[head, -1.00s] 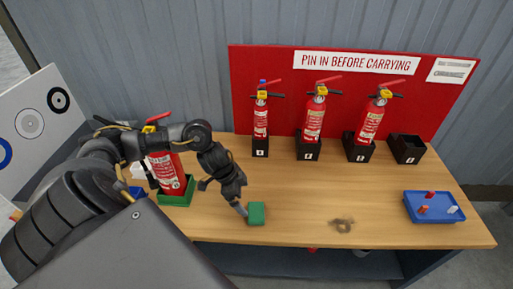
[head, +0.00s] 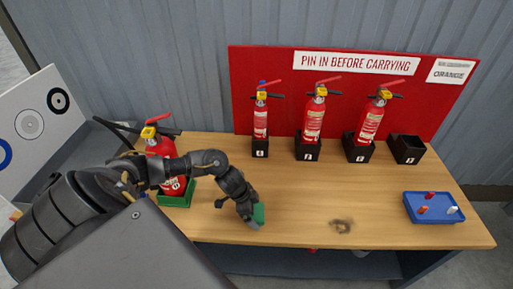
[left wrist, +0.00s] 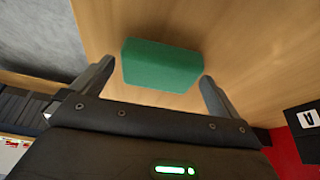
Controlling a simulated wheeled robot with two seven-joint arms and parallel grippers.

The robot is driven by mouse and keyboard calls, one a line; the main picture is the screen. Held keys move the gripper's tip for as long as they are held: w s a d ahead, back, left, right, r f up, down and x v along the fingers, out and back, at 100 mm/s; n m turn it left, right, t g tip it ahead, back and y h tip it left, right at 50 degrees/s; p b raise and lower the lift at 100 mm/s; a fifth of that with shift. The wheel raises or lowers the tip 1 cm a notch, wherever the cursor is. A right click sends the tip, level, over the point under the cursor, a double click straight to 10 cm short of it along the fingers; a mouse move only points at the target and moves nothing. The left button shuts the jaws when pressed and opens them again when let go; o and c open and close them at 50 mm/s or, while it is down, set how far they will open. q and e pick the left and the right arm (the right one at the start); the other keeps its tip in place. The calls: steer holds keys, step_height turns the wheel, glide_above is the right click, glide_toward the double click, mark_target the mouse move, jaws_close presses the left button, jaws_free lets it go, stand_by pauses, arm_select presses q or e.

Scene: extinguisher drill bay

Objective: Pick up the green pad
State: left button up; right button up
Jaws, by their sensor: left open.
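The green pad (head: 259,213) lies on the wooden table near its front edge, partly hidden by my left gripper in the head view. My left gripper (head: 250,219) is over it, pointing down. In the left wrist view the green pad (left wrist: 162,65) sits just ahead of the two open fingers of my left gripper (left wrist: 155,82), roughly centred between their tips. The fingers are apart and hold nothing. I cannot tell whether a finger touches the pad. My right gripper is not in view.
A red extinguisher (head: 163,150) stands in a green tray (head: 178,199) beside my left arm. Several black holders line the back, three with extinguishers, under a red board (head: 270,58). A blue tray (head: 432,218) with small pieces is at right. A brown smudge (head: 341,226) marks the table.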

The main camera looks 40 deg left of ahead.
arm_select(q)
steer(key=shift+d+f, duration=0.1)
steer(key=shift+f, duration=0.05)
steer(key=c, duration=0.9)
steer(key=shift+w+r, duration=0.1)
steer(key=shift+r, duration=0.45)
steer(key=s+r, duration=0.1)
steer(key=r, duration=0.1)
steer(key=s+r, duration=0.1)
steer(key=r, duration=0.1)
steer(key=s+r, duration=0.2)
steer(key=r, duration=0.1)
steer(key=shift+d, duration=0.35)
steer(key=s+d+r, duration=0.2)
steer(key=s+r, duration=0.3)
steer(key=s, duration=0.4)
steer(key=shift+s, duration=0.4)
